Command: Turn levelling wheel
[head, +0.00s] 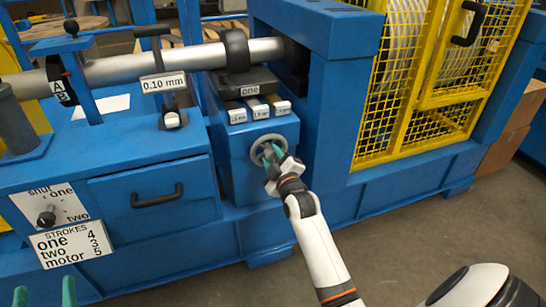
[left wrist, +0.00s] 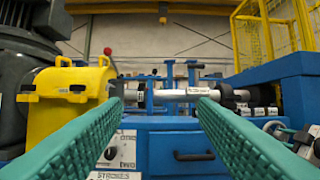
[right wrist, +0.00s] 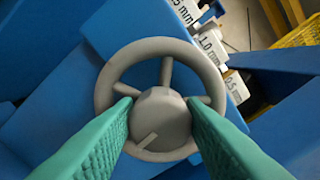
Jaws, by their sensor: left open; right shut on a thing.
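The levelling wheel is a small grey handwheel (head: 257,149) on the front of the blue block under the shaft. In the right wrist view the wheel (right wrist: 118,68) shows its rim, spokes and a round hub (right wrist: 160,118) with a raised mark at its lower left. My right gripper (head: 273,155) is at the wheel, its green fingers (right wrist: 160,112) shut on the hub from both sides, inside the rim. My left gripper (head: 45,294) is open and empty at the lower left of the head view; in the left wrist view its fingers (left wrist: 158,98) are wide apart.
Labelled shims (head: 258,108) lie on the block above the wheel, beneath a shaft (head: 120,68). A drawer with a black handle (head: 157,196) is to the left, with a selector knob (head: 46,218) beyond. A yellow mesh guard (head: 410,90) stands right. The floor in front is clear.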

